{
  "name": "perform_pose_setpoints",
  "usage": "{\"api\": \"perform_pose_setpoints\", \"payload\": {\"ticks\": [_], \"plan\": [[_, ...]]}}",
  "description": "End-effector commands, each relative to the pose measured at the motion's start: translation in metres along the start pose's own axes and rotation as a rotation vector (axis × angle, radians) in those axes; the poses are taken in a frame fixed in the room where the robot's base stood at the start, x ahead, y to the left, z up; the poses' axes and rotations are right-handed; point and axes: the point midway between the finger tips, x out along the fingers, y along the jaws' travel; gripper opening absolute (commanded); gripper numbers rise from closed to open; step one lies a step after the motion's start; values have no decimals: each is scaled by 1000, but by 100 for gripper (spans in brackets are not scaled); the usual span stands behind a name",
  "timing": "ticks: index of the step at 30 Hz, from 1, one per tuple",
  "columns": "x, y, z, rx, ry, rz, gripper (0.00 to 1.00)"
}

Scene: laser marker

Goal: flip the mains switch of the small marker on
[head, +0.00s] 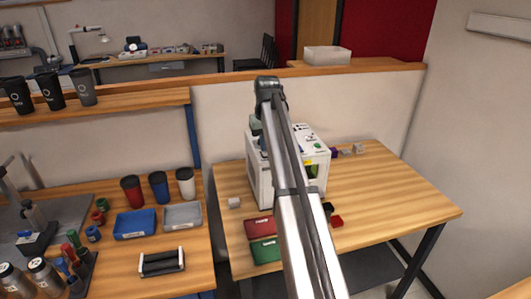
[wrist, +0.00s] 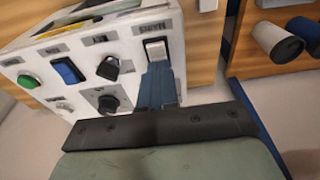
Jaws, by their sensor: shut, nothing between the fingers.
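The small marker is a white box (head: 262,185) on the right-hand table in the head view, partly hidden behind my arm. In the wrist view its panel (wrist: 128,62) fills the upper left. The mains switch (wrist: 155,48) is a pale rocker in a dark frame at the panel's edge, with an upside-down MAINS label above it. My gripper (wrist: 160,72) is shut and empty, its blue fingertips just at the lower edge of the switch. I cannot tell whether they touch it, or which way the rocker is set.
The panel also carries a green button (wrist: 29,81), a blue rocker (wrist: 68,71), a black lock-like part (wrist: 108,67) and a black knob (wrist: 107,103). Red (head: 259,227) and green (head: 265,251) trays lie before the marker. The table's right side is mostly clear.

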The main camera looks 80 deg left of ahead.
Motion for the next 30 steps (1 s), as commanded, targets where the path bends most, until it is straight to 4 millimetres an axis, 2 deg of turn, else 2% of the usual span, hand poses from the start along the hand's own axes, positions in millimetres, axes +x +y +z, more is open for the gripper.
{"api": "perform_pose_setpoints", "payload": {"ticks": [14,30], "plan": [[0,0,0,0,-2,0,0],[-34,0,-6,0,-1,0,0]]}}
